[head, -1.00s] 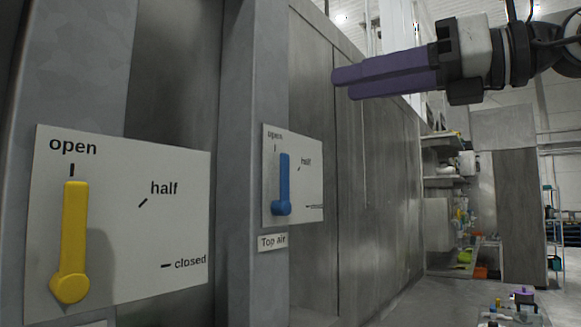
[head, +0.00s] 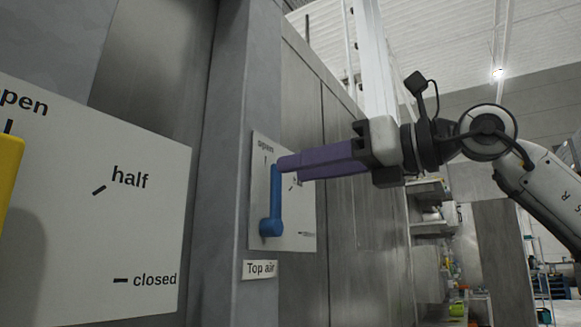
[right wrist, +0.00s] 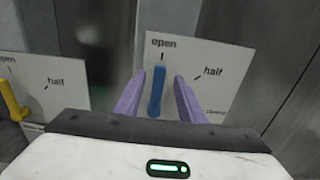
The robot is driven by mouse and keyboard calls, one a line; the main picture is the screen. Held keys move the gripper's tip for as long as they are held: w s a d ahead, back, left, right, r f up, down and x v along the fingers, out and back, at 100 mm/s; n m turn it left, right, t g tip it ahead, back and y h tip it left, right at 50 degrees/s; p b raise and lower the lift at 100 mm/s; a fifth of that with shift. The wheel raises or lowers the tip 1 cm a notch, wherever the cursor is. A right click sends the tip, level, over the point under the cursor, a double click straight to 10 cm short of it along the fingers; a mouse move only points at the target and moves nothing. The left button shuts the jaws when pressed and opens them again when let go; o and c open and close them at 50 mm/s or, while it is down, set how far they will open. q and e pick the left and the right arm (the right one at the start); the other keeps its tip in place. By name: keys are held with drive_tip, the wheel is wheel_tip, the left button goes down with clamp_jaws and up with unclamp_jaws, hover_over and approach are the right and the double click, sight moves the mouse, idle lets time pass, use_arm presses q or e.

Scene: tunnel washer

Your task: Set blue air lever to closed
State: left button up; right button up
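The blue air lever (head: 272,210) stands upright on its white plate (head: 303,220), its tip at the "open" mark. The plate carries "half" and "closed" marks, and a "Top air" label (head: 260,269) is below it. My right gripper (head: 288,164) has purple fingers and is at the upper end of the lever, partly covering the "half" mark in the head view. In the right wrist view its fingers are apart, with the blue lever (right wrist: 157,92) between them. I cannot tell whether either finger touches it. My left gripper is not in view.
A yellow lever (head: 8,195) on a larger plate (head: 120,215) is at the left, nearer to me. A grey metal post (head: 228,120) stands between the two plates. Shelves (head: 428,225) stand far back at the right.

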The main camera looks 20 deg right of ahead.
drive_tip(key=shift+x, duration=1.45)
clamp_jaws()
